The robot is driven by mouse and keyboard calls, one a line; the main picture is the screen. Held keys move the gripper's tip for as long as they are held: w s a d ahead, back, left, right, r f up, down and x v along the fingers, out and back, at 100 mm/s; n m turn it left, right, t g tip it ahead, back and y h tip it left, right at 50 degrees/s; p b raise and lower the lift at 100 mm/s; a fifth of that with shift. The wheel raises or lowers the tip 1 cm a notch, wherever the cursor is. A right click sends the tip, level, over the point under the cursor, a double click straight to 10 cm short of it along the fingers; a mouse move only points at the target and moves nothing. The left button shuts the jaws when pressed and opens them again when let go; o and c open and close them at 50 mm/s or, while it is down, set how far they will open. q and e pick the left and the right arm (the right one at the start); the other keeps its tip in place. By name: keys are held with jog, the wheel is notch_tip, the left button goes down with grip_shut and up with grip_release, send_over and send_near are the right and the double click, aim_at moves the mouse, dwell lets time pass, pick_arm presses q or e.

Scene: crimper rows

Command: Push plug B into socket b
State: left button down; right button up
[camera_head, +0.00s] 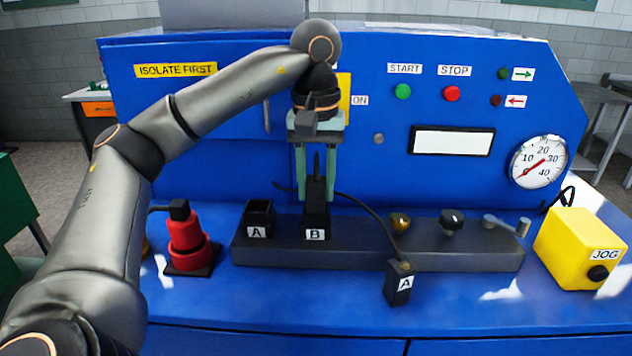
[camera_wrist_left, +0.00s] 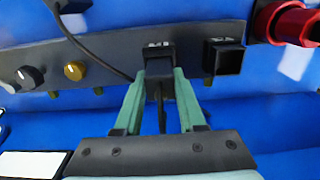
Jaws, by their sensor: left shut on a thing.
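My left gripper (camera_head: 317,197) comes down from above with two green fingers, shut on the black plug B (camera_head: 317,188). The plug is upright, in line with socket b (camera_head: 315,229), the black box labelled B on the grey block. Its lower end meets the socket's mouth; how deep it sits I cannot tell. In the left wrist view, the gripper (camera_wrist_left: 160,75) has the dark plug between its fingers at socket b (camera_wrist_left: 158,52). The plug's own label is not readable. My right gripper is not in view.
An empty socket labelled A (camera_head: 257,218) stands just left of socket b. Plug A (camera_head: 399,287) is in front of the grey block (camera_head: 480,258), with a black cable behind it. A red device (camera_head: 186,245) stands left, a yellow JOG box (camera_head: 582,245) right.

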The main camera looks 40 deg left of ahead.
aim_at(316, 180)
pick_arm(q)
jog(key=shift+c, duration=2.1)
grip_release()
notch_tip(316, 180, up, 9)
jog(key=p, duration=0.5)
jog(key=shift+f, duration=0.2)
jog(key=shift+r, duration=1.9)
